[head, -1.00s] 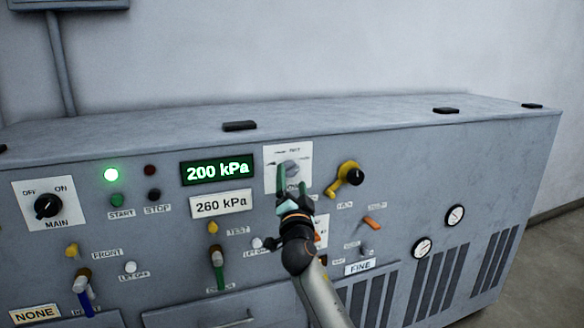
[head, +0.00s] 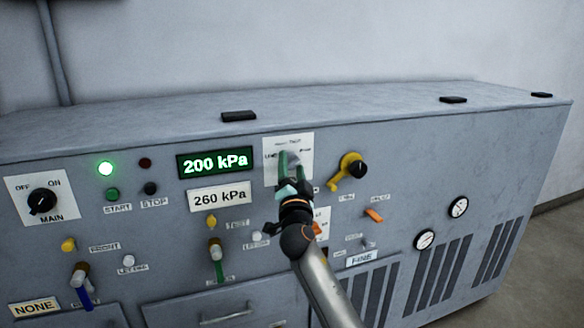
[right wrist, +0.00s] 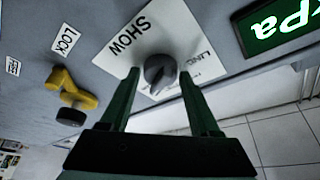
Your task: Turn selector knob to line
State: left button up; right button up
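The selector knob (right wrist: 160,73) is small, round and grey, on a white plate (right wrist: 118,62) with the words SHOW and LINE legible in the right wrist view. In the head view the plate (head: 304,146) is right of the green pressure display, and my gripper largely covers the knob. My right gripper (right wrist: 158,80) is open, with its green fingers on either side of the knob and visible gaps between. In the head view the gripper (head: 291,168) is in front of the plate. I cannot tell which label the knob points at. My left gripper is out of view.
The green display (head: 215,162) reads 200 kPa, above a white 260 kPa label (head: 220,198). A yellow lever (head: 348,170) sticks out just right of the plate. The black MAIN switch (head: 42,201), green START button (head: 112,194) and colored levers are further left and below.

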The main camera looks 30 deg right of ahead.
grip_shut()
dwell(0.3)
